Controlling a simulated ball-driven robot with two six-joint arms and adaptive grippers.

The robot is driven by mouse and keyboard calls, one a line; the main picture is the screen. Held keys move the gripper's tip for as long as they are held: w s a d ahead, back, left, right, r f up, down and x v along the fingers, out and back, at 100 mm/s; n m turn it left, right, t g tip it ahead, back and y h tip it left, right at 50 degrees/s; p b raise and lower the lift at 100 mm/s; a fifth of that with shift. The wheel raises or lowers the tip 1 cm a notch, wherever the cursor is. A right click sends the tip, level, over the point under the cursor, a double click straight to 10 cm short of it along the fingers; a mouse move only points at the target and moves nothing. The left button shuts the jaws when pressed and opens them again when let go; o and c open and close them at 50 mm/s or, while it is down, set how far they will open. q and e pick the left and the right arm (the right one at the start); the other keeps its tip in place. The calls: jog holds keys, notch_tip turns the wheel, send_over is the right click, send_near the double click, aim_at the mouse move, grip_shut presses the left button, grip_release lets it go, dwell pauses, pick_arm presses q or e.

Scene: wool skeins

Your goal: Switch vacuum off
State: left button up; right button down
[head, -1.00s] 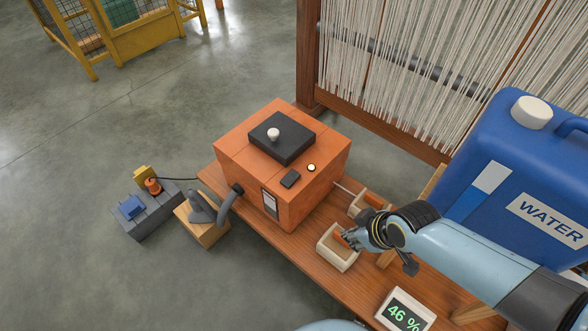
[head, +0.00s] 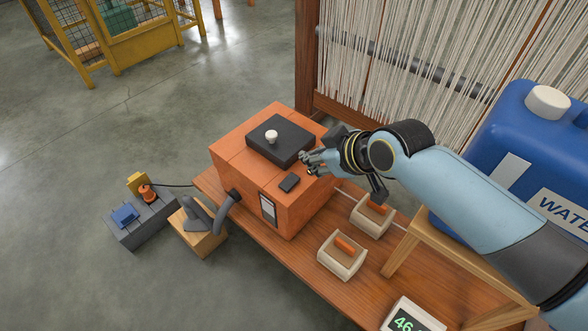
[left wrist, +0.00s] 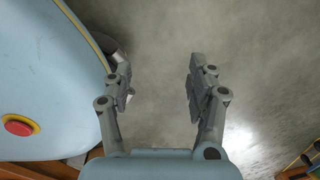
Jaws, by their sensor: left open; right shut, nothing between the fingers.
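An orange box (head: 244,156) stands on the wooden bench, with a dark hose at its left side. Its top carries a black plate (head: 273,146) with a white knob (head: 271,135) and a small black switch (head: 289,183). I cannot tell the switch's position. My right gripper (head: 309,166) is shut and empty over the box's right top edge, just right of the switch; contact is unclear. A small pale lamp seen earlier beside the switch is hidden by the fingers. My left gripper (left wrist: 158,85) is open and empty above grey floor in the left wrist view.
Two cream holders with orange bars, one nearer (head: 328,262) and one farther (head: 358,220), sit on the bench (head: 290,254). A blue water container (head: 480,155) stands right, a display (head: 405,318) in front. A strung wooden frame (head: 309,50) rises behind.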

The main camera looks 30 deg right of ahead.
jog(key=b, duration=0.3)
send_over(294, 179)
jog(key=s, duration=0.2)
notch_tip(294, 179, down, 5)
jog(key=b+x, duration=0.1)
jog(key=x, duration=0.2)
jog(key=shift+a+f, duration=0.1)
jog(key=f+b, duration=0.2)
jog(key=shift+d+f, duration=0.25)
jog(key=shift+f, duration=0.15)
pick_arm(q)
jog(key=w+r, duration=0.1)
jog(key=w, duration=0.9)
jog(key=shift+d+r, duration=0.25)
jog(key=shift+d, duration=0.2)
pick_arm(e)
jog(key=shift+f, duration=0.2)
jog(key=shift+d, duration=0.1)
